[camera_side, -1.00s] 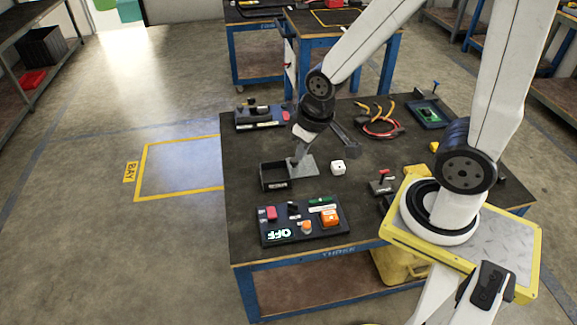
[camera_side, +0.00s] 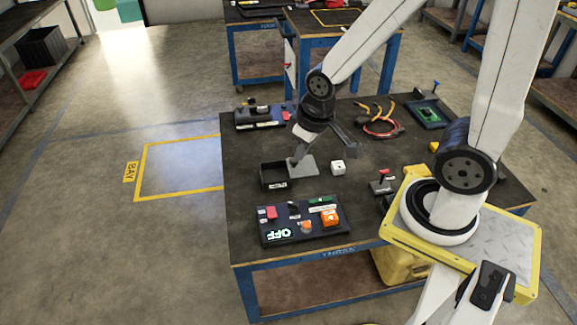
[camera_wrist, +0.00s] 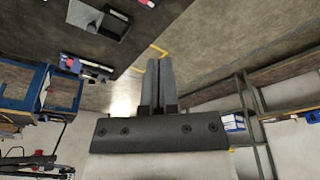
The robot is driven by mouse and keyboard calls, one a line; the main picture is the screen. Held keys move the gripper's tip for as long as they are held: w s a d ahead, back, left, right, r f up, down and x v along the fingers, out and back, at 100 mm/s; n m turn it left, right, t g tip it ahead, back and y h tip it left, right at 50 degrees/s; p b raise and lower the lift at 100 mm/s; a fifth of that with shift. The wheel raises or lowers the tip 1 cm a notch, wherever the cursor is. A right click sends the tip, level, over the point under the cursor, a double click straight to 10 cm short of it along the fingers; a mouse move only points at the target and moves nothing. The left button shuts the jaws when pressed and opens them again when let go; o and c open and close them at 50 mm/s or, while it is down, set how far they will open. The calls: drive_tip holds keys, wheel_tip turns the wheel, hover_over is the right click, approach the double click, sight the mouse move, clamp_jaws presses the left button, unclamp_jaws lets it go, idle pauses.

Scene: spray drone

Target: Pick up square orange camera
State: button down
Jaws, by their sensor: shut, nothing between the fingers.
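The square orange camera appears to be the orange block (camera_side: 330,217) at the right end of the dark panel (camera_side: 270,240) near the table's front edge. It stands upright and nothing holds it. I cannot make out an orange block in the wrist view.
Cables (camera_side: 380,125) lie farther back.

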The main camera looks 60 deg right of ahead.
idle(0.3)
unclamp_jaws()
